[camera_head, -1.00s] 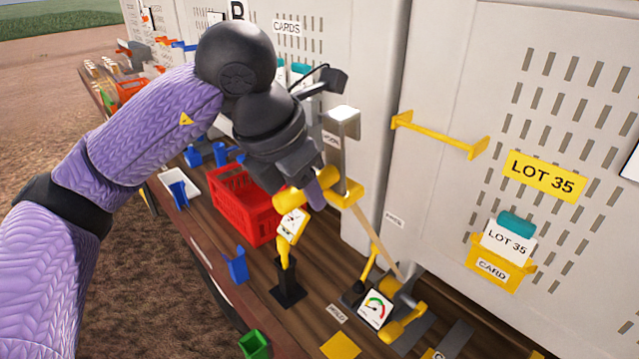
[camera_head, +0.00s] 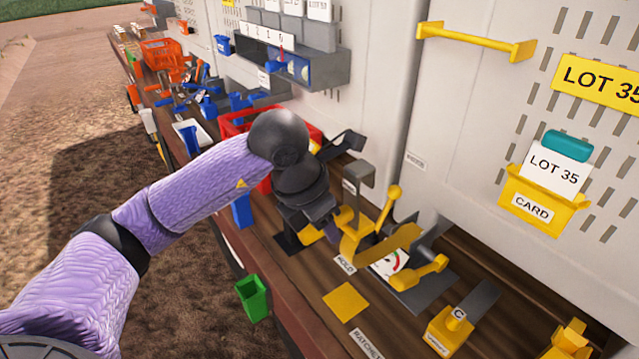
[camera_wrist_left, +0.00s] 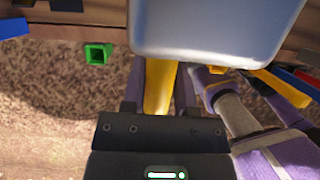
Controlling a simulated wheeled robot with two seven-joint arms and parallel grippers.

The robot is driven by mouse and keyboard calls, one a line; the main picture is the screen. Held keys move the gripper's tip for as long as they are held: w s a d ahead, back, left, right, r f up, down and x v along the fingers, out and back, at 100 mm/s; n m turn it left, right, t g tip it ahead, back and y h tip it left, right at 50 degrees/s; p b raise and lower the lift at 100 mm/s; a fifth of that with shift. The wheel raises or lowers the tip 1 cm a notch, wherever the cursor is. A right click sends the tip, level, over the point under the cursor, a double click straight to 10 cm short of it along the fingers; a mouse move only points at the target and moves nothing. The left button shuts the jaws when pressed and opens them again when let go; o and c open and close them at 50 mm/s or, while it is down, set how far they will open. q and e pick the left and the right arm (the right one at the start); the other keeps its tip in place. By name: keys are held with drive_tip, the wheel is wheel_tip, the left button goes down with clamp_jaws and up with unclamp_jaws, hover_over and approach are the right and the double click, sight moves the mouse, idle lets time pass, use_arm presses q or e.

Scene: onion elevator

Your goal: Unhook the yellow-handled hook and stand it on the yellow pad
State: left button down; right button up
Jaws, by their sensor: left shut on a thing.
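My left gripper (camera_head: 318,228) is shut on the yellow handle (camera_wrist_left: 158,85) of the hook, which runs between its fingers in the left wrist view. In the head view the hook (camera_head: 356,177) has a grey bent upper part and a yellow lower part, just right of the gripper. A yellow band (camera_head: 398,246) shows right of the hook; whether they are joined is unclear. The yellow pad (camera_head: 346,301) lies bare on the wooden bench, below the hook in the picture. The hook appears above the bench; its underside is hidden. My right gripper is not in view.
A gauge unit with a yellow lever (camera_head: 427,271) sits right of the hook. A green cup (camera_head: 253,297) is at the bench's front edge; it also shows in the left wrist view (camera_wrist_left: 97,53). A red crate (camera_head: 236,124) stands behind my gripper. A yellow bar (camera_head: 476,40) is on the wall.

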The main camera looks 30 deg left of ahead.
use_arm(q)
drive_tip(key=shift+y, duration=0.3)
wheel_tip(320, 180, down, 21)
drive_tip(key=b, duration=1)
drive_tip(key=shift+s+a+r+b, duration=0.1)
drive_tip(key=shift+a+b, duration=0.05)
drive_tip(key=shift+b, duration=0.15)
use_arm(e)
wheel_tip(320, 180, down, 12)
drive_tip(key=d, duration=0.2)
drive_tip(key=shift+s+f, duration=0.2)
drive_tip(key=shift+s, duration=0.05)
use_arm(q)
drive_tip(key=shift+c, duration=1.6)
unclamp_jaws()
drive_tip(key=shift+r, duration=0.1)
drive_tip(key=p+v, duration=0.1)
drive_tip(key=v, duration=0.8)
drive_tip(key=shift+r, duration=0.4)
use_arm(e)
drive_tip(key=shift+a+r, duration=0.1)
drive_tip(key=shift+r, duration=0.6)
